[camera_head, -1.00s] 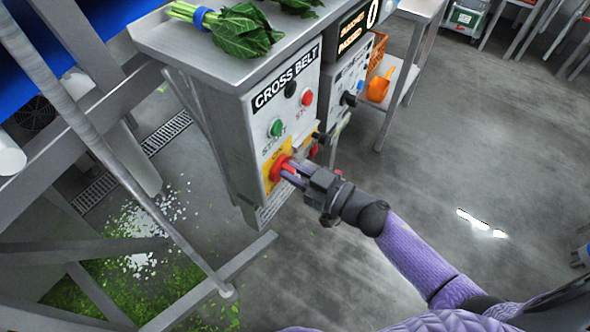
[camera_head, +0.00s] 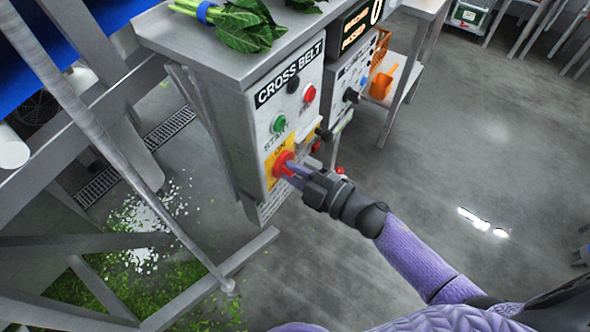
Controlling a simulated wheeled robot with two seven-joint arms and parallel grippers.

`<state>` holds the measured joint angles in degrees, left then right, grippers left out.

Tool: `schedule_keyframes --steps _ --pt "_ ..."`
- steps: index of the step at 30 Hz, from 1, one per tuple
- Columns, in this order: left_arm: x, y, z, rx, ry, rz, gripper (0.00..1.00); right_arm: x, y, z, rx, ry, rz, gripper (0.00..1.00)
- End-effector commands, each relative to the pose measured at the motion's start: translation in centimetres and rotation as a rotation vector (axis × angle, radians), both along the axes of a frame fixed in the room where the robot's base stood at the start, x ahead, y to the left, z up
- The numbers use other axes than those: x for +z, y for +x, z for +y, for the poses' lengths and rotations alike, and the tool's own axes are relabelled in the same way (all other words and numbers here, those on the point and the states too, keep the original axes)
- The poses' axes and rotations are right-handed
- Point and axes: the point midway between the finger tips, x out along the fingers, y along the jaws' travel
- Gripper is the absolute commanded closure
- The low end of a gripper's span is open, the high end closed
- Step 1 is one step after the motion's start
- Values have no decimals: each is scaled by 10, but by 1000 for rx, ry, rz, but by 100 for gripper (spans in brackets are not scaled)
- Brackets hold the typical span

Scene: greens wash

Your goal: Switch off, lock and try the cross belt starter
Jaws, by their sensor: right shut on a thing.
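The cross belt starter (camera_head: 247,131) is a grey box with a white front panel and a black "CROSS BELT" label (camera_head: 289,76). It has a green start button (camera_head: 278,123) and a red stop button (camera_head: 309,93). Below them is a red rotary switch (camera_head: 281,164) on a yellow plate. My right gripper (camera_head: 291,171) is shut on the red switch, its fingers partly covering it. The word "ON" shows on the yellow plate; the switch's exact position is hard to tell. No lock can be made out clearly. My left gripper is not in view.
Bunched greens (camera_head: 243,24) lie on the steel shelf above the starter. A second control box (camera_head: 346,75) stands just right of it, with an orange scoop (camera_head: 382,84) behind. Steel frame beams (camera_head: 215,270) fill the left. Open floor lies to the right.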

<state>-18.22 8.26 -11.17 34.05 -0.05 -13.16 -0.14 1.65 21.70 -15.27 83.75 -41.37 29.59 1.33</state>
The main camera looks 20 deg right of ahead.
Motion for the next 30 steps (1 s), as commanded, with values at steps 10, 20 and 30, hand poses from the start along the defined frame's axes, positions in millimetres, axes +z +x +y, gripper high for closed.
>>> schedule_keyframes --steps 10,20,30 --pt "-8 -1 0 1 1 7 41 -5 -1 1 -1 -240 -184 100" --pt "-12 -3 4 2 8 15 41 -7 -1 1 0 -397 -305 100" --pt "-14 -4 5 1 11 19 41 -7 -1 1 1 -461 -356 100"
